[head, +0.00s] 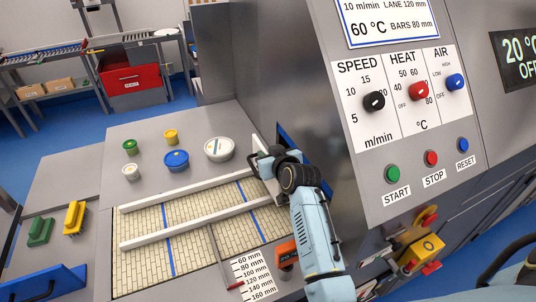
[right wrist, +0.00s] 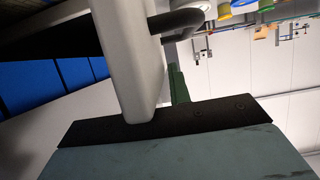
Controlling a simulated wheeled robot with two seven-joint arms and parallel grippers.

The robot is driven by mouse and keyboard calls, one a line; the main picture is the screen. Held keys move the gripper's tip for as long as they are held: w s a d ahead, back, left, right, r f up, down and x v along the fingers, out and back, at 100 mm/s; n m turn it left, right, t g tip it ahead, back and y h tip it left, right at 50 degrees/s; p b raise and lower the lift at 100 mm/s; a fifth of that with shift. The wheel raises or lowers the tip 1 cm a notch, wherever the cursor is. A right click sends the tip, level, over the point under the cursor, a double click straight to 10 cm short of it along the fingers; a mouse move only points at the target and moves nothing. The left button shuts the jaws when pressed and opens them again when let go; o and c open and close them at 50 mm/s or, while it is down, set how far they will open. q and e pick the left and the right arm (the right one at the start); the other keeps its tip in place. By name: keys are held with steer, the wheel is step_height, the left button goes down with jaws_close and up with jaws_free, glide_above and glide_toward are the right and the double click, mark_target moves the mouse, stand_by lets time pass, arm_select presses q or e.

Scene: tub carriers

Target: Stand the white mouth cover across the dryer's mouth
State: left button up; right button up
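The white mouth cover (head: 268,184) is an upright pale panel at the right end of the belt, by the dryer's mouth (head: 296,146). My right gripper (head: 263,160) is at the top of the cover and appears shut on it; my wrist hides part of the cover and much of the mouth. In the right wrist view the cover (right wrist: 138,60) is a white slab close to the camera, with a dark curved handle (right wrist: 184,22) beside it. The fingertips are hard to make out there. My left gripper is not in view.
Two white rails (head: 190,232) run along the tan belt (head: 190,217) with blue bars. Several lidded tubs (head: 177,160) stand on the grey deck behind. Green (head: 40,231) and yellow (head: 75,216) blocks sit at left. The control panel (head: 412,90) rises at right.

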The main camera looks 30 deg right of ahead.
steer(key=o, duration=0.3)
steer(key=shift+f, duration=0.1)
steer(key=v, duration=1.3)
steer(key=shift+s+r+b, duration=0.15)
steer(key=shift+r+b, duration=0.1)
steer(key=shift+b, duration=0.05)
